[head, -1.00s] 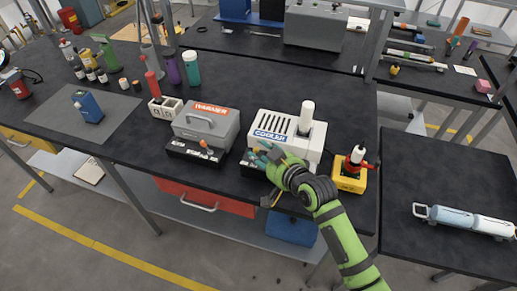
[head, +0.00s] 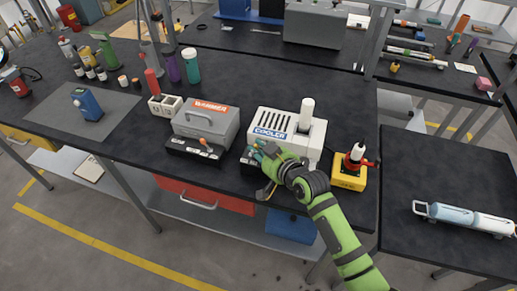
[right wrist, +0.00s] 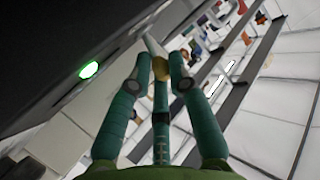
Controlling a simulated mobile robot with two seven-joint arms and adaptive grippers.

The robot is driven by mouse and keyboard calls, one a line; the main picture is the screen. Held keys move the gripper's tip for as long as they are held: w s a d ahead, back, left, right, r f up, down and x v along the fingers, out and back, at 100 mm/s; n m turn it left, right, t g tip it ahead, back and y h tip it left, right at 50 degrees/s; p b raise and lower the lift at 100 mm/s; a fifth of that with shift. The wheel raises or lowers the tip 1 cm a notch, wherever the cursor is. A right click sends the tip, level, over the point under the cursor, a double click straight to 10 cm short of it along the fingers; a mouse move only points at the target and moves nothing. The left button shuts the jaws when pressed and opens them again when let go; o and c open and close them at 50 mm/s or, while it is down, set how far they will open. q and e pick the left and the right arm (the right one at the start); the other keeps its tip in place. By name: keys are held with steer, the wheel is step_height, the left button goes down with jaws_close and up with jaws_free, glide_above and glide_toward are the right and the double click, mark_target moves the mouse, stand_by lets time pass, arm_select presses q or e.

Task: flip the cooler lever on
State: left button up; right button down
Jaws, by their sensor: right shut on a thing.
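The white cooler (head: 312,145), marked COOLER, stands on the black bench with a white cylinder (head: 307,112) upright in its top. My right gripper (head: 257,151) is at the left of the cooler's front control strip and hides the lever in the head view. In the right wrist view, the gripper's teal fingers (right wrist: 160,80) are closed in around the lever's yellowish knob (right wrist: 160,66), with a pale stalk beyond it. A green light (right wrist: 90,69) glows on the dark panel beside the fingers. My left gripper is not in view.
The grey warmer (head: 208,125), with an orange-tipped lever, stands just left of the cooler. A yellow-based device (head: 349,177) with a red part stands close on the right. The bench's front edge runs just below my right wrist.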

steer(key=shift+d+f+m+t+y+b, duration=0.2)
steer(key=shift+f+m+t+y+b, duration=0.15)
steer(key=shift+b, duration=0.6)
steer(key=shift+r+y, duration=0.2)
steer(key=shift+y, duration=0.05)
steer(key=shift+r, duration=0.1)
steer(key=c, duration=1.2)
jaws_free()
steer(key=shift+s, duration=0.1)
steer(key=shift+d, duration=0.1)
